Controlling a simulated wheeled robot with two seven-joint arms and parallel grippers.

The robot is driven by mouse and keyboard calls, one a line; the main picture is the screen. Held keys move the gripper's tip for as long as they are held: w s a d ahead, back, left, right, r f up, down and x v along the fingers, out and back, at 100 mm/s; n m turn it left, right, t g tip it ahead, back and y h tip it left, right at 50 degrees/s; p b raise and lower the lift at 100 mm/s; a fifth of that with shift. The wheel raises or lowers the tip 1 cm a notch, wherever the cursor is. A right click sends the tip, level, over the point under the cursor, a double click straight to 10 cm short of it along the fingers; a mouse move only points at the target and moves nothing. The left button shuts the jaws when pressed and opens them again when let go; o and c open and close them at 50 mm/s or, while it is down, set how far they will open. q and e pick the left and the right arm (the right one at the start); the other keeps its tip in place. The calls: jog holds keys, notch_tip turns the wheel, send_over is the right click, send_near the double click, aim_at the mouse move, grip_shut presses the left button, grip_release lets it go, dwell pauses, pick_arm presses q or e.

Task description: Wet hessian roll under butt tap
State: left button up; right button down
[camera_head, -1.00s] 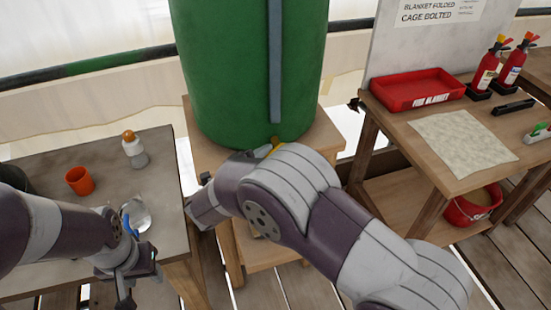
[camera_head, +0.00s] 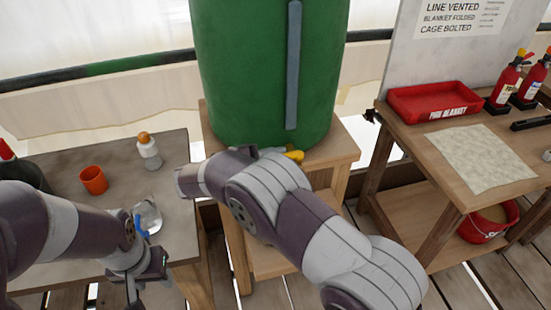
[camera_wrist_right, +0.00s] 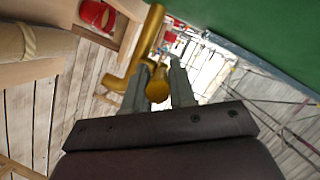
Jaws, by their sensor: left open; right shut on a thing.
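The green butt (camera_head: 265,75) stands on a wooden stand, with its yellow brass tap (camera_head: 293,155) low on the front. In the right wrist view, my right gripper (camera_wrist_right: 163,90) is shut on a round brass part of the tap (camera_wrist_right: 145,45). In the head view my right arm hides that gripper and part of the tap. A tan rounded thing (camera_wrist_right: 35,42), which looks like the hessian roll, shows at the left of the wrist view, apart from the gripper. My left gripper (camera_head: 138,285) is open at the left table's front edge.
The left table (camera_head: 60,240) holds an orange cup (camera_head: 94,180), a white bottle (camera_head: 149,150) and a clear vessel (camera_head: 148,214). The right bench holds a red tray (camera_head: 435,102), a pale cloth (camera_head: 480,158) and extinguishers (camera_head: 510,80). A red bucket (camera_head: 488,222) sits below.

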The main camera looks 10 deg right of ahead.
jog(key=c, duration=1)
grip_release()
jog(key=b+v, duration=0.1)
jog(key=v, duration=1.1)
jog(key=shift+s+a, duration=0.1)
jog(key=shift+a, duration=0.2)
